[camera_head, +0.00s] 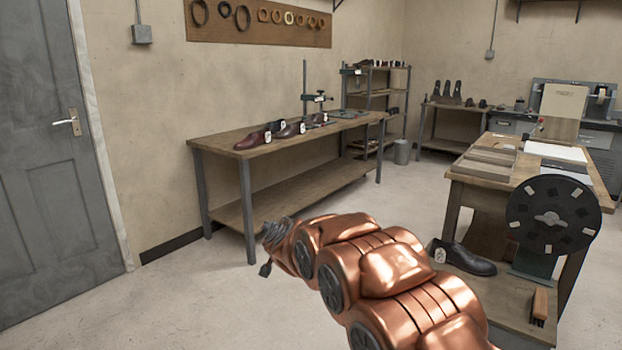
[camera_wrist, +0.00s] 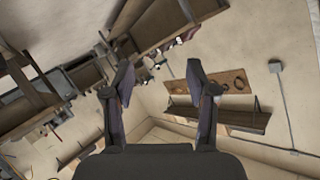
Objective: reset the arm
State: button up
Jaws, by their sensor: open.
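My copper-coloured arm reaches from the bottom right into the middle of the head view. My gripper (camera_head: 267,262) is at its far end, small and partly hidden by the wrist, in front of the long workbench. In the wrist view my gripper (camera_wrist: 158,82) shows two dark fingers spread wide with nothing between them. The wrist view is tilted, with wall, ceiling and benches behind the fingers.
A long workbench (camera_head: 240,146) with tagged shoes (camera_head: 252,139) stands against the left wall. A nearer bench at right holds a black shoe (camera_head: 462,259), a black disc (camera_head: 553,216) and a brush (camera_head: 540,304). A grey door (camera_head: 50,150) is at left. Floor (camera_head: 190,300) beside my arm is clear.

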jog(key=s+d+r+n+g+p, duration=0.1)
jog(key=s+d+r+g+p, duration=0.15)
jog(key=s, duration=0.35)
jog(key=s+d+r+n+g+y+p, duration=0.1)
jog(key=s+d+r+p, duration=0.25)
jog(key=s, duration=0.25)
jog(key=s+d+r+n+g+p, duration=0.1)
jog(key=s+d+r+g+p, duration=0.1)
jog(key=s+r+p, duration=0.3)
jog(key=s+d+r+g+h+p, duration=0.1)
jog(key=s+d+g+p, duration=0.2)
jog(key=s, duration=1)
jog(key=s+d+r+g+h+p, duration=0.1)
jog(key=s+d+r+g+p, duration=0.1)
jog(key=s+d, duration=0.7)
jog(key=s+d+r+g+h+p, duration=0.1)
jog(key=s+d+g+p, duration=0.3)
jog(key=s, duration=1.5)
jog(key=d+r+p, duration=0.1)
jog(key=d+p, duration=0.1)
jog(key=d, duration=0.1)
jog(key=shift+s+r+g+h, duration=0.2)
jog(key=shift+s+g+h, duration=0.05)
jog(key=shift+g+h, duration=0.15)
jog(key=shift+d, duration=0.1)
jog(key=shift+c, duration=0.3)
jog(key=shift+c, duration=0.9)
jog(key=shift+n, duration=0.3)
jog(key=shift+c, duration=0.3)
